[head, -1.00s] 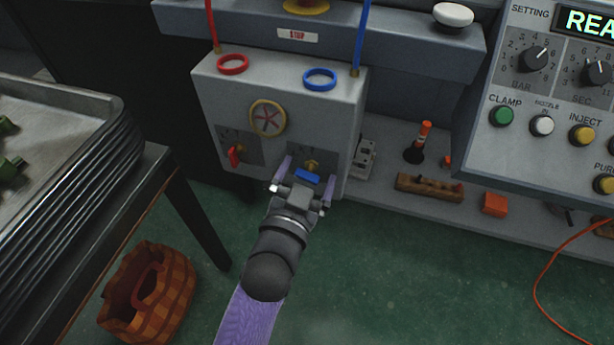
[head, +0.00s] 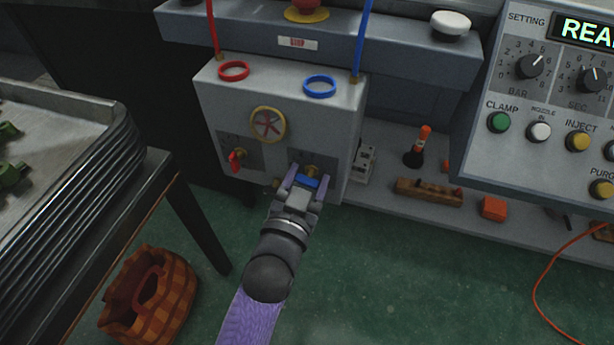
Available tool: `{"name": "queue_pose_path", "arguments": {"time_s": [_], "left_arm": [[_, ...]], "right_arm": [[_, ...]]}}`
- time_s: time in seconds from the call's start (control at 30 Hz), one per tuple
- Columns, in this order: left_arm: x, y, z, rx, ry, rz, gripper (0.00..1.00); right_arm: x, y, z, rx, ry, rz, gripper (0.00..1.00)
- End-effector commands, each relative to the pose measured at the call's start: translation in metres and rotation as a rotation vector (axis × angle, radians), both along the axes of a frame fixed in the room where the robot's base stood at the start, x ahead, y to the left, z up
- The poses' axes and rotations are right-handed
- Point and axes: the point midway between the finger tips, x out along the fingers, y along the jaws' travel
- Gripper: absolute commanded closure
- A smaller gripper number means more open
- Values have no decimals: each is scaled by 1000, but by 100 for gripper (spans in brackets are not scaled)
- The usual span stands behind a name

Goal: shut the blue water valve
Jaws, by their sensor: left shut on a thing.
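The blue water valve (head: 307,182) is a small blue handle on a brass fitting, low on the right of the grey valve box (head: 310,120). My left gripper (head: 306,184) is at the blue handle, its two purple fingers on either side, shut on it. The gripper covers part of the handle, so its exact angle is hard to tell. My right gripper is not in the head view.
A red valve (head: 236,160) sits left of the blue one, with a round brass-rimmed wheel (head: 268,125) above. Left are stacked trays (head: 120,150) on a table and a woven basket (head: 150,295). A control panel (head: 550,110) stands right. Green floor in front is clear.

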Motion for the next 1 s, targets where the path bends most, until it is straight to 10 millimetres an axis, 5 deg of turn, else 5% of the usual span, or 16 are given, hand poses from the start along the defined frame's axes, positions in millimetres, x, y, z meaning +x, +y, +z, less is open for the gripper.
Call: {"name": "queue_pose_path", "arguments": {"time_s": [0.13, 0.47, 0.5, 0.63, 0.67, 1.0], "left_arm": [[0, 0, 5, -106, 36, 0, 97], [0, 1, 0, -195, 65, 2, 97], [0, 1, 0, -194, 65, 1, 36], [0, 1, 0, -193, 65, 1, 9], [0, 1, 0, -193, 65, 1, 3], [-5, 3, 2, -192, 64, 2, 3]], "right_arm": [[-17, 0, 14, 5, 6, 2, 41], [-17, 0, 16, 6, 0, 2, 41], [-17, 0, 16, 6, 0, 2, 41], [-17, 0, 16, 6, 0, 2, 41], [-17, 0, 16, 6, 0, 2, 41], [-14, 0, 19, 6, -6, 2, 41]]}}
